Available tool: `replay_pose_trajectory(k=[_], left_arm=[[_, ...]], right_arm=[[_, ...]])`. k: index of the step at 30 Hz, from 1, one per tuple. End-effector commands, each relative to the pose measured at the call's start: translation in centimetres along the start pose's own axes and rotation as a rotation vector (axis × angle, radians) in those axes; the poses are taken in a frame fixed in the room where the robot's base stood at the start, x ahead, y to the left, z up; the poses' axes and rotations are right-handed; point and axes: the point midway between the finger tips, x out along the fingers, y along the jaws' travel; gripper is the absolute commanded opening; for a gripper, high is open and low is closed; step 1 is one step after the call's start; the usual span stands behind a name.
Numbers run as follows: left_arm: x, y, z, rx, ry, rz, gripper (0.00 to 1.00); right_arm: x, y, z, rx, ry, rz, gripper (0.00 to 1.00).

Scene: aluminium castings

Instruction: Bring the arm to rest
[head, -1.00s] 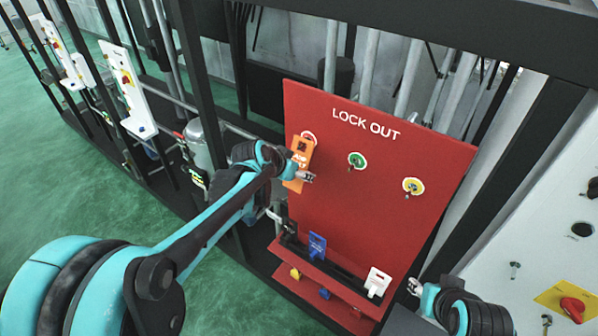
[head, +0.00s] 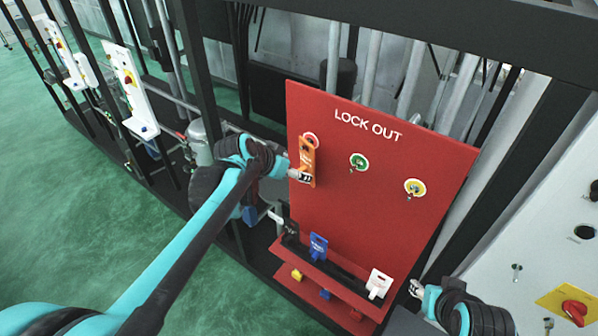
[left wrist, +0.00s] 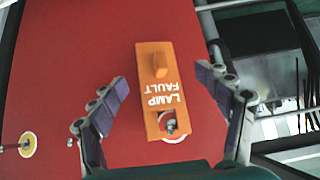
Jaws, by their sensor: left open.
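The orange tag (head: 307,160) hangs on the red board at the ring on its left, under the words LOCK OUT. In the left wrist view the tag (left wrist: 158,85) reads LAMP FAULT and appears upside down. My left gripper (head: 299,176) is just in front of the tag's lower left side. In the left wrist view its two fingers (left wrist: 162,80) are spread on either side of the tag, with red board showing between each finger and the tag. My right gripper (head: 415,288) is low at the right of the board, small and partly seen; its opening is unclear.
The red board (head: 390,215) also carries a green ring (head: 358,162) and a yellow ring (head: 414,188). A blue tag (head: 318,246) and a white tag (head: 379,283) stand on its lower shelf. Black frame posts flank the board; a white panel (head: 560,250) is at right.

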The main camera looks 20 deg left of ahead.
Motion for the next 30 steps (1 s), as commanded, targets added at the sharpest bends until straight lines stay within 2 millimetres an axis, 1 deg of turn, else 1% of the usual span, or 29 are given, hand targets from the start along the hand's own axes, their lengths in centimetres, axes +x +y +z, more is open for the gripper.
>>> replay_pose_trajectory(k=[1,3,6,9,14,17,18,20,23,24,26,27,29,30], left_arm=[[-1.2,-0.1,0.1,-0.002,0.0,-0.002,0.77],[-2.6,0.0,0.1,-0.002,-0.001,-0.001,0.77],[-4.3,-0.1,0.1,-0.001,-0.001,-0.001,0.77],[-5.4,0.0,0.0,-0.001,0.0,0.0,0.77],[-6.2,0.0,0.0,0.0,0.0,0.0,0.77],[-6.0,0.1,0.4,-0.001,-0.002,0.0,0.77],[-5.7,0.3,0.9,-0.004,-0.004,-0.001,0.77],[-4.9,0.7,2.2,-0.01,-0.012,-0.005,0.77],[-2.9,1.9,5.8,-0.032,-0.032,-0.016,0.77],[-2.0,2.4,7.6,-0.044,-0.041,-0.022,0.77],[-0.5,3.3,10.4,-0.061,-0.056,-0.034,0.77],[0.4,3.8,12.3,-0.074,-0.066,-0.043,0.77],[1.7,4.5,15.0,-0.093,-0.079,-0.056,0.77],[2.6,4.9,16.8,-0.105,-0.088,-0.066,0.77]], right_arm=[[0.0,0.0,0.0,0.0,0.0,0.0,0.4],[0.0,0.0,0.0,0.0,0.0,0.0,0.4],[0.0,0.0,0.0,0.0,0.0,0.0,0.4],[0.0,0.0,0.0,0.0,0.0,0.0,0.4],[0.0,0.0,0.0,0.0,0.0,0.0,0.4],[0.3,0.0,0.2,0.0,0.0,0.0,0.4],[0.7,0.0,0.5,0.0,0.0,0.0,0.4],[1.7,0.0,1.2,0.0,0.0,0.0,0.4],[4.3,0.0,3.1,0.0,0.0,0.0,0.4],[5.5,0.0,4.0,0.0,0.0,0.0,0.4],[7.5,0.0,5.3,0.0,0.0,0.0,0.4],[8.7,0.0,6.2,0.0,0.0,0.0,0.4],[10.4,0.0,7.5,0.0,0.0,0.0,0.4],[11.6,0.0,8.3,0.0,0.0,0.0,0.4]])
